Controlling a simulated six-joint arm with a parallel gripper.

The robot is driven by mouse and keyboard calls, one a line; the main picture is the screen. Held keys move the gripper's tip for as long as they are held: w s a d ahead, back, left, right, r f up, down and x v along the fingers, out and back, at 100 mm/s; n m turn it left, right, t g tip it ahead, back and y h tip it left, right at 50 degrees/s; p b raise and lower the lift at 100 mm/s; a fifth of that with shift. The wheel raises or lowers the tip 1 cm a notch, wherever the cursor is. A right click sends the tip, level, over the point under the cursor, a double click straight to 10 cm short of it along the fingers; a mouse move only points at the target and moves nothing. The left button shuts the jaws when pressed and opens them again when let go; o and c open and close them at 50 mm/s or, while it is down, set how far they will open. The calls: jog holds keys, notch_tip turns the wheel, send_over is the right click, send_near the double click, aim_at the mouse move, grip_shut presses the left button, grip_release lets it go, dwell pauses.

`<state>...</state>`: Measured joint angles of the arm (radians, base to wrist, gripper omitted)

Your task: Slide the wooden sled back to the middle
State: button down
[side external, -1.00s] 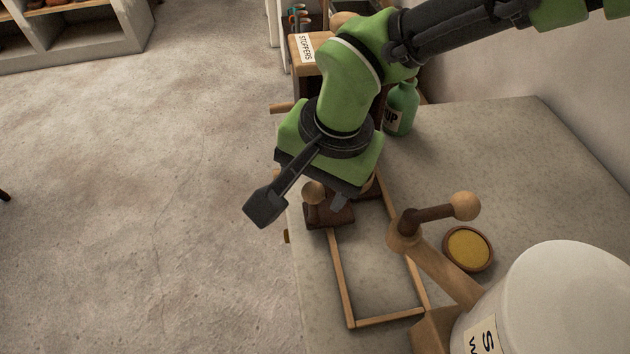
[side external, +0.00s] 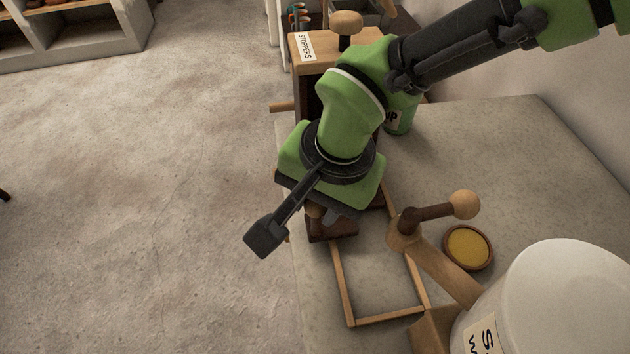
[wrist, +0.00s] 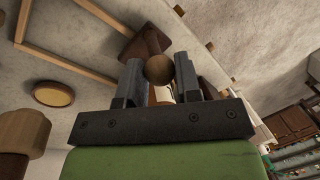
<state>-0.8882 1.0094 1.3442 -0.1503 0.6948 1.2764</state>
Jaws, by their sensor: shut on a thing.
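The wooden sled (side external: 340,231) is a dark brown block at the far left part of a pale wooden rail frame (side external: 344,293) on the counter. A round wooden knob stands on it; in the wrist view the knob (wrist: 159,70) sits between my two fingers, with the dark sled base (wrist: 137,42) beyond it. My gripper (side external: 334,212) is shut on this knob, with the fingers at its sides. The gripper body hides much of the sled and the far end of the frame in the side view.
A wooden lever stand with a ball handle (side external: 465,204) and a white tub (side external: 560,305) stand to the near right. A round dish of yellow stuff (side external: 468,248) lies beside them. A box labelled STOPPERS (side external: 325,50) and a green bottle (side external: 400,118) stand behind.

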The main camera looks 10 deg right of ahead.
jog(key=shift+s, duration=1.1)
jog(key=c, duration=0.8)
grip_release()
jog(key=shift+r, duration=0.15)
jog(key=r, duration=0.3)
jog(key=d+r, duration=0.1)
jog(key=r, duration=0.2)
jog(key=s+r, duration=0.1)
jog(key=r, duration=0.2)
jog(key=shift+d+r, duration=0.25)
jog(key=shift+d, duration=0.05)
